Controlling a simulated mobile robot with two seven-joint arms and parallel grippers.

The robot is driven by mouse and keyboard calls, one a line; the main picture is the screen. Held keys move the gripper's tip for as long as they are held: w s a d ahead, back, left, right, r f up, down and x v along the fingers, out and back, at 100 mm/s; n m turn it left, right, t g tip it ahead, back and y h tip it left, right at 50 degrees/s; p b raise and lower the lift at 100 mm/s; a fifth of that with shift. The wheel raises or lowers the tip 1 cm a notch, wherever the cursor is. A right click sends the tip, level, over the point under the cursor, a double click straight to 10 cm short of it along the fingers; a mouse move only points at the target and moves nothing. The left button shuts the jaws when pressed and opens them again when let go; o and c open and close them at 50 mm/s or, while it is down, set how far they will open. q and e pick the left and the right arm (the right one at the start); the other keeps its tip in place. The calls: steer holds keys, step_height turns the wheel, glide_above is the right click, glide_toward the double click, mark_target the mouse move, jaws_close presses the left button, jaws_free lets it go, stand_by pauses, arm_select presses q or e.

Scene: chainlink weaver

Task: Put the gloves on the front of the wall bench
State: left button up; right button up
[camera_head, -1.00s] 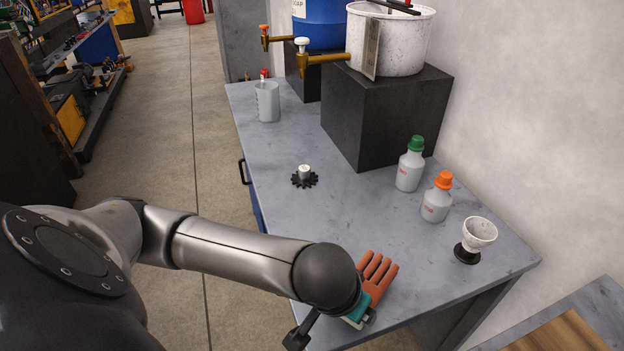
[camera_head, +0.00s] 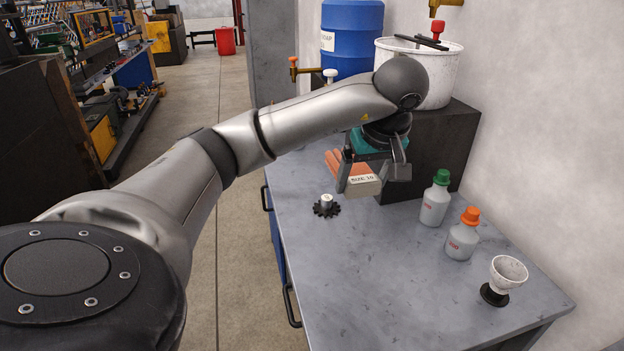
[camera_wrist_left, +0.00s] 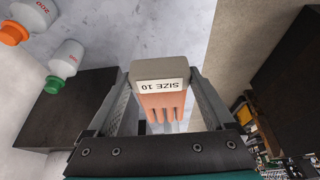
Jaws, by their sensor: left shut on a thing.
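The orange gloves (camera_head: 347,164), with a pale cuff labelled "SIZE 10", are held in my left gripper (camera_head: 368,182). The gripper is shut on the cuff and holds the gloves above the grey bench, in front of the black block. In the left wrist view the gloves (camera_wrist_left: 162,103) sit between the two fingers, with their orange fingers pointing down in the picture. The bench (camera_head: 350,270) runs along the white wall, with a clear near part. My right gripper is not in view.
A black gear piece (camera_head: 326,207) stands on the bench. A green-capped bottle (camera_head: 433,206), an orange-capped bottle (camera_head: 461,241) and a white cup on a black foot (camera_head: 505,274) stand at the right. A white pot (camera_head: 440,75) is on the black block (camera_head: 440,150), by a blue barrel (camera_head: 350,45).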

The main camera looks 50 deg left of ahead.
arm_select(q)
steer(key=shift+f, duration=0.1)
steer(key=b, duration=0.4)
glide_above(350, 260)
steer(key=d, duration=0.1)
steer(key=f, duration=1.4)
steer(key=shift+s+d+f, duration=0.15)
steer(key=shift+s+f, duration=0.2)
steer(key=shift+f, duration=2.35)
steer(key=shift+f+b, duration=0.2)
steer(key=shift+b, duration=0.2)
steer(key=o, duration=1.1)
steer(key=shift+o, duration=0.4)
